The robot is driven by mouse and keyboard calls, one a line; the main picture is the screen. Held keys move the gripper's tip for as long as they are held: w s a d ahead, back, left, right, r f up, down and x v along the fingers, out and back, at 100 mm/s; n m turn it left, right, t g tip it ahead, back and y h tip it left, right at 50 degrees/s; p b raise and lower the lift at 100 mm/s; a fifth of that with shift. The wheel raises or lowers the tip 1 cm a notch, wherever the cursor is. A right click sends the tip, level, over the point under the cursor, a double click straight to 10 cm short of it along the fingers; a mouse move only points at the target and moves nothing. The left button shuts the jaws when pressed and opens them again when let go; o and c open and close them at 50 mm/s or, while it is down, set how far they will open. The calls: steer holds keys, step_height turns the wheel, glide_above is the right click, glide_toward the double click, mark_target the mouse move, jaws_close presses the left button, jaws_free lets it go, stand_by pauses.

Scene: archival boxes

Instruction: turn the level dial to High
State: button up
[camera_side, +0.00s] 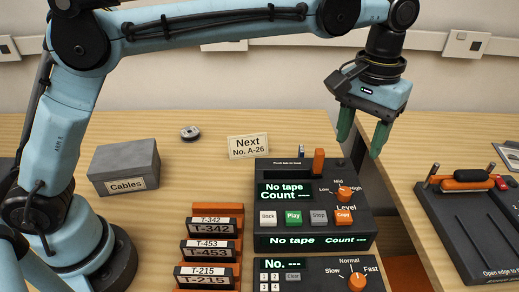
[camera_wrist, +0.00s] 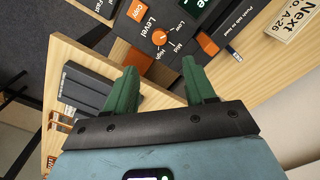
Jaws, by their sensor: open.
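The level dial (camera_side: 344,194) is an orange knob on the right of the dark tape machine's sloped face, with Low, Mid and High printed around it. It also shows in the wrist view (camera_wrist: 160,37), above the gap between my fingers. Its pointer is too small to read surely. My gripper (camera_side: 360,140) has two green fingers, spread apart with nothing between them. It hangs above and behind the machine's right side, apart from the dial. The fingers also show in the wrist view (camera_wrist: 160,78).
An orange lever (camera_side: 319,161) stands up at the machine's back edge. A lower unit with a speed dial (camera_side: 357,281) is in front. Labelled tapes (camera_side: 210,226) stand left of it. A "Next No. A-26" card (camera_side: 248,147) stands behind. A dark device (camera_side: 480,225) is at right, across a gap.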

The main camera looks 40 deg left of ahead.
mark_target(345, 191)
step_height(345, 191, down, 12)
steer(key=shift+f, duration=0.1)
stand_by(0.5)
jaws_close()
stand_by(0.3)
